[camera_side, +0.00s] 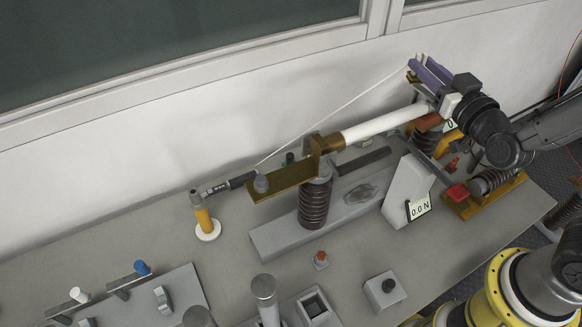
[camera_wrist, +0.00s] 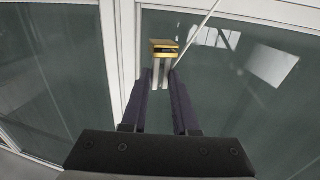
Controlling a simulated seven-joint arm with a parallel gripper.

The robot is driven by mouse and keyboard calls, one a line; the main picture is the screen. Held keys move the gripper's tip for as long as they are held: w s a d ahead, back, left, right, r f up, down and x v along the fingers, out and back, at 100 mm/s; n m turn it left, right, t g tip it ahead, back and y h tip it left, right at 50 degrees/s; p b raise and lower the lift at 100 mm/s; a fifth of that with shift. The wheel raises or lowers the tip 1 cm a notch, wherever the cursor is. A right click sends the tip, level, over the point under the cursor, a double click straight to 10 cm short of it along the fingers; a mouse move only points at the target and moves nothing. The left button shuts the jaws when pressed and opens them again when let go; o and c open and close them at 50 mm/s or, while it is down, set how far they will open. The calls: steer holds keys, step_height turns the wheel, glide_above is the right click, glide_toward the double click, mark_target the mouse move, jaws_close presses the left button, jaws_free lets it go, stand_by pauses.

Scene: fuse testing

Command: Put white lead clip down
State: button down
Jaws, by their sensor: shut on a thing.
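My gripper (camera_side: 416,67) is at the upper right in the side view, above the right end of the white fuse tube (camera_side: 385,122). Its purple fingers are shut on the white lead clip, a small brass-coloured piece (camera_side: 411,77). In the wrist view the clip (camera_wrist: 165,48) shows between the fingertips of my gripper (camera_wrist: 162,80), with grey metal parts below the brass. The thin white lead (camera_side: 335,107) runs taut from the clip down left to near the left brass bracket (camera_side: 282,181). The clip is held in the air, close to the wall.
The fuse stands on ribbed brown insulators (camera_side: 313,204) over a grey base (camera_side: 275,239). A display reading 0.0 N (camera_side: 419,207) is below its right end.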

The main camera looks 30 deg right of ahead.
steer(key=s+a+f+n+y, duration=0.1)
steer(key=s+a+y, duration=0.3)
steer(key=a, duration=0.5)
steer(key=s+a+f+n+y, duration=0.2)
steer(key=s+a+n+y, duration=0.2)
steer(key=a, duration=0.5)
steer(key=shift+s+a, duration=0.2)
steer(key=shift+s, duration=0.8)
steer(key=shift+w, duration=0.1)
steer(key=shift+w+a+f, duration=1.25)
steer(key=shift+w+f, duration=0.7)
steer(key=shift+f, duration=0.15)
steer(key=shift+w+a+f, duration=1.3)
steer(key=shift+w+f, duration=0.6)
steer(key=shift+f, duration=0.15)
steer(key=shift+w+a+f, duration=1.25)
steer(key=shift+w+f, duration=0.7)
steer(key=shift+f, duration=0.15)
